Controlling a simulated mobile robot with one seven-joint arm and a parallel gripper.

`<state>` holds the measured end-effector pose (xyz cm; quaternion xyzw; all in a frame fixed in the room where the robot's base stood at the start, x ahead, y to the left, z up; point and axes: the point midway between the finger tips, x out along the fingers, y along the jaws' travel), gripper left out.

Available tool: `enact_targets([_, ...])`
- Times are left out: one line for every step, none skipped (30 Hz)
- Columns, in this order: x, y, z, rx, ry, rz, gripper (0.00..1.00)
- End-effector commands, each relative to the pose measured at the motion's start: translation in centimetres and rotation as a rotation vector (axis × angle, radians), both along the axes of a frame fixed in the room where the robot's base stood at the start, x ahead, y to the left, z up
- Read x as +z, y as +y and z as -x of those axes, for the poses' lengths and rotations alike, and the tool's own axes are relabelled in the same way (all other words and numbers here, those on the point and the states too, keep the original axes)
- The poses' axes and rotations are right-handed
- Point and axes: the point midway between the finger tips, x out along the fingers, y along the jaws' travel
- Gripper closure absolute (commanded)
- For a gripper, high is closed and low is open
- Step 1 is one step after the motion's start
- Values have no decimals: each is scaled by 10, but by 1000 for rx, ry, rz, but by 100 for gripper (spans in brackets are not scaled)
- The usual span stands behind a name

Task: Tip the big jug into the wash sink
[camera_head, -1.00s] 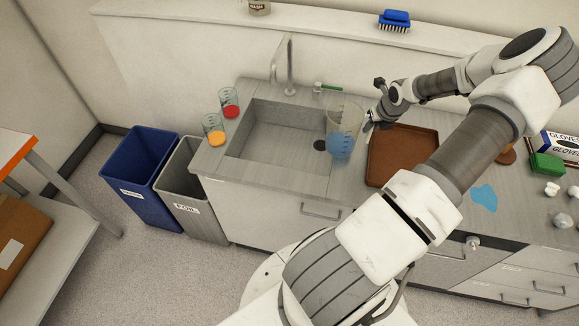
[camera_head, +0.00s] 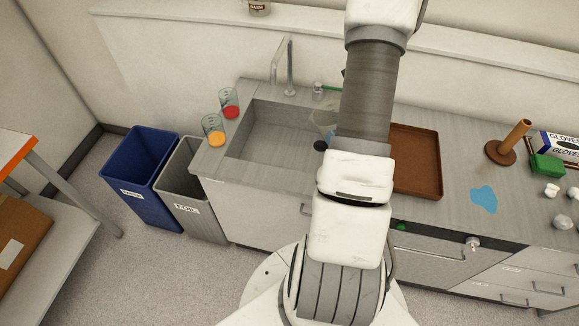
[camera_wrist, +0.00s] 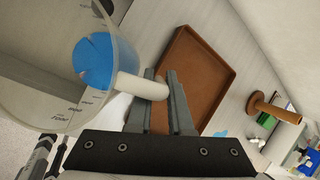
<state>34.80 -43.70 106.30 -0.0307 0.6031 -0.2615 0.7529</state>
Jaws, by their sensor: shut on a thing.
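The big jug is clear with graduation marks and holds blue liquid. In the head view a slice of the jug (camera_head: 322,118) shows left of my arm, over the right end of the wash sink (camera_head: 262,148); the rest is hidden behind the arm. In the wrist view the jug (camera_wrist: 50,95) fills the upper left, with the blue liquid (camera_wrist: 92,62) seen through its wall. My gripper (camera_wrist: 160,86) is shut on its pale handle (camera_wrist: 128,87). The gripper is hidden in the head view. I cannot tell how far the jug is tilted.
Beakers of orange liquid (camera_head: 213,130) and red liquid (camera_head: 230,103) stand on the sink's left rim. The faucet (camera_head: 290,68) rises behind it. Right of my arm are a brown tray (camera_head: 418,160), a blue puddle (camera_head: 484,199) and a brown peg stand (camera_head: 507,143).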

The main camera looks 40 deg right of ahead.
Motion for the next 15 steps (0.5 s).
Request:
enact_targets([6, 4, -5, 9, 15, 22, 100])
enact_targets([8, 6, -6, 10, 27, 36, 100])
enact_targets([10, 8, -8, 11, 41, 56, 100])
enact_targets([12, 9, -9, 10, 50, 71, 100])
enact_targets([7, 13, -14, 13, 67, 102, 100])
enact_targets([8, 18, -18, 12, 91, 143, 100])
enact_targets([11, 18, -18, 6, 104, 159, 100])
enact_targets([13, 18, -17, 2, 111, 166, 100])
enact_targets([14, 20, -19, 2, 123, 182, 100])
enact_targets([15, 22, -21, 2, 132, 195, 100])
enact_targets([16, 22, -21, 1, 139, 205, 100])
enact_targets([16, 24, -23, 2, 152, 221, 100])
enact_targets([16, 25, -24, 2, 161, 234, 100])
enact_targets([17, 26, -25, 4, 170, 246, 100])
enact_targets([18, 27, -26, 4, 182, 262, 100])
